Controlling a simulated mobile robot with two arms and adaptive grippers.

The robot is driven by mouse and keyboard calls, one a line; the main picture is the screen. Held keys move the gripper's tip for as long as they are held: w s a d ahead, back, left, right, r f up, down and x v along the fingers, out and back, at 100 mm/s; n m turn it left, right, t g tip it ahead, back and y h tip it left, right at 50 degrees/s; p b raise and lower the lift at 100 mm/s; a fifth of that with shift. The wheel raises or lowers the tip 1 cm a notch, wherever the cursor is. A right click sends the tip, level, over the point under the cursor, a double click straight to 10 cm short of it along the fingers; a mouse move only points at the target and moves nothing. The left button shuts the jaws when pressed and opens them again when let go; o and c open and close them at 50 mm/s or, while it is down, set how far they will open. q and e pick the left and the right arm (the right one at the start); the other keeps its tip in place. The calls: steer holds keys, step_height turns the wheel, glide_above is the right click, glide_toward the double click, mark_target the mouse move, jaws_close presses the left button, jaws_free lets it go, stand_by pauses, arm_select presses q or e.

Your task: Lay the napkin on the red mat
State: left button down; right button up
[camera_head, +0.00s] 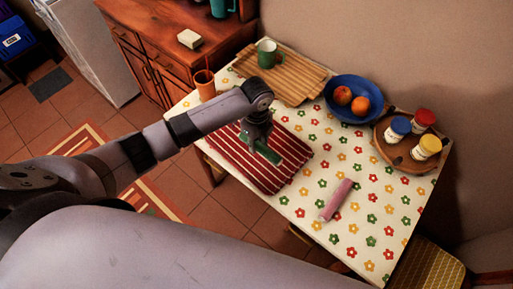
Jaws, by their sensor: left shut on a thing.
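The red mat (238,168) with white stripes lies on the near left part of the table. My left gripper (257,143) points down over the mat's upper right part. It is shut on a narrow green item (268,155), which looks like the folded napkin. The item is over the mat, and I cannot tell whether it touches it. The gripper and arm hide part of the mat. My right gripper is not in view.
The flowered table (300,208) also holds a pink roll (336,200), an orange-brown cup (205,85), a wooden tray (297,88) with a green mug (267,54), a blue fruit bowl (340,111) and a round board (385,152) with jars.

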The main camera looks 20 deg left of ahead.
mark_target(256, 155)
arm_select(q)
steer(key=shift+f, duration=2.3)
steer(key=shift+f, duration=0.15)
steer(key=c, duration=1.3)
jaws_free()
steer(key=shift+c, duration=0.2)
step_height(256, 155, up, 12)
steer(key=shift+r, duration=0.2)
